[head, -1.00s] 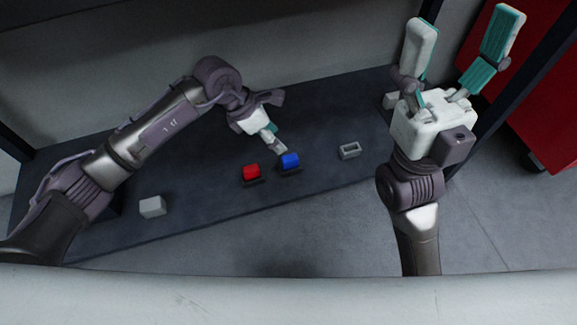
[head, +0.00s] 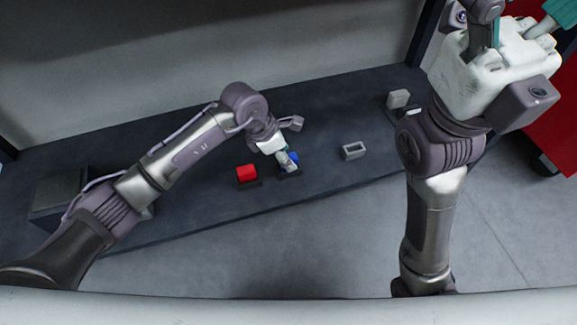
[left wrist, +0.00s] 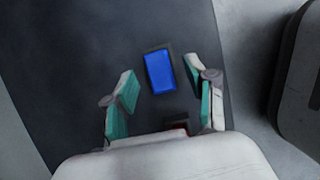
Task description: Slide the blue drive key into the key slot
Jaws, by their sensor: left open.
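The blue drive key (head: 295,157) is a small blue block on a dark base on the bench. In the head view my left gripper (head: 287,160) partly hides it. In the left wrist view the key (left wrist: 160,71) lies between and slightly beyond the tips of my open left fingers (left wrist: 162,73), with gaps on both sides. A grey hollow rectangular holder (head: 354,151), seemingly the key slot, stands right of the key with its opening empty. My right gripper (head: 505,50) is raised at the upper right, its fingers spread and cut off by the picture's edge.
A red block (head: 246,173) on a dark base sits left of the key; part of it shows in the left wrist view (left wrist: 180,127). A pale grey block (head: 398,98) stands at the bench's right end. A red cabinet (head: 553,120) is at far right.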

